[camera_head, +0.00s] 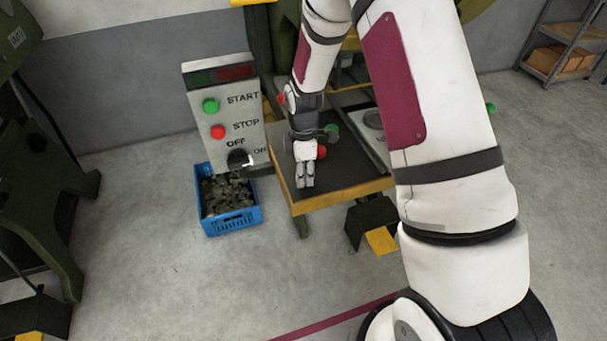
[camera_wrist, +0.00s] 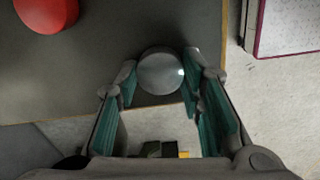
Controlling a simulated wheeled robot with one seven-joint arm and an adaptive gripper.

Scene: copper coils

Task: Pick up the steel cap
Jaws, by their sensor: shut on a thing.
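The steel cap (camera_wrist: 161,74) is a round, shiny grey disc, seen from above in the wrist view. It sits between the tips of my gripper (camera_wrist: 160,80), whose teal-padded fingers are closed on its two sides. The cap is over the dark table top (camera_wrist: 120,45), near the front edge; I cannot tell whether it still touches the surface. In the head view my gripper (camera_head: 306,181) points down at the front left of the table (camera_head: 340,172), and the cap cannot be made out there.
A red round button (camera_wrist: 47,12) is at upper left in the wrist view. In the head view, a control box (camera_head: 225,120) stands left of the table, a blue crate (camera_head: 230,224) of metal scraps below it, and a black pedal (camera_head: 371,220) under the table. Floor in front is open.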

